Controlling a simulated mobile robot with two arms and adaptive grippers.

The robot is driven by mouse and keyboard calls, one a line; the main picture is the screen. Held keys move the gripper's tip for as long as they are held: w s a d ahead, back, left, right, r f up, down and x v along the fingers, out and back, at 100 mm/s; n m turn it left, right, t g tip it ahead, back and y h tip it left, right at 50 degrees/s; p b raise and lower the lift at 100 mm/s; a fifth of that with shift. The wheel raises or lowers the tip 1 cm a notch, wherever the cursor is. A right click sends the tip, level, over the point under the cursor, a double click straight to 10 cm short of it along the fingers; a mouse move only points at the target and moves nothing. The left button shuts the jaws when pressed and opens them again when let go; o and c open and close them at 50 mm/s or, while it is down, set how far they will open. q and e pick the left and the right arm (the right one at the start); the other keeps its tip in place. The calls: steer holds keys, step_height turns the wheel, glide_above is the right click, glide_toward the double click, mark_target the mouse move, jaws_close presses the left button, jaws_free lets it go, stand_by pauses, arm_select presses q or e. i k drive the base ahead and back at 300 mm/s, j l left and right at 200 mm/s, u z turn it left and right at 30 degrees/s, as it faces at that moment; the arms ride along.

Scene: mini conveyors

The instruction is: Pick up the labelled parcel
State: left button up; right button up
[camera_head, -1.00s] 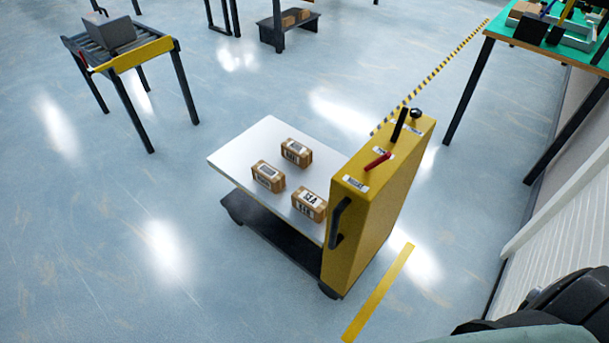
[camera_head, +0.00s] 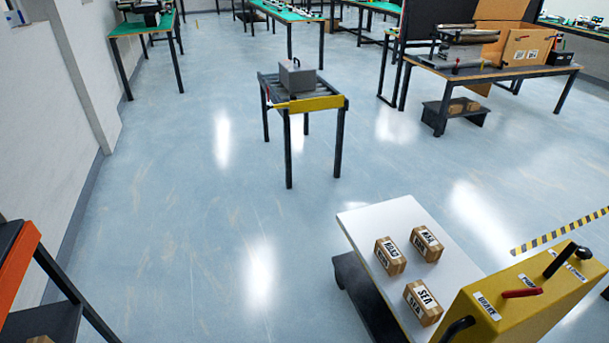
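Three small brown parcels stand on the white top of a cart at the lower right. The front parcel (camera_head: 423,303) has a white label that reads "SEA". The left parcel (camera_head: 390,256) has a label that looks like "ROAD". The back right parcel (camera_head: 426,243) has a label too small to read surely. The parcels stand apart from each other. Neither of my grippers is in view.
The cart's white top (camera_head: 375,220) joins a yellow control housing (camera_head: 520,300) with levers. A small roller stand (camera_head: 318,103) carries a grey box (camera_head: 297,76). An orange-edged shelf (camera_head: 22,272) is at the lower left. Open floor lies between.

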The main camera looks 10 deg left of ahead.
mark_target(431, 249)
steer(key=u, duration=3.25)
steer(key=k+l+z, duration=0.1)
steer(key=z, duration=3.65)
steer(key=i+j, duration=0.75)
steer(key=j, duration=0.25)
steer(key=i+j, duration=0.4)
steer(key=j, duration=0.15)
steer(key=i+j, duration=0.4)
steer(key=j, duration=0.1)
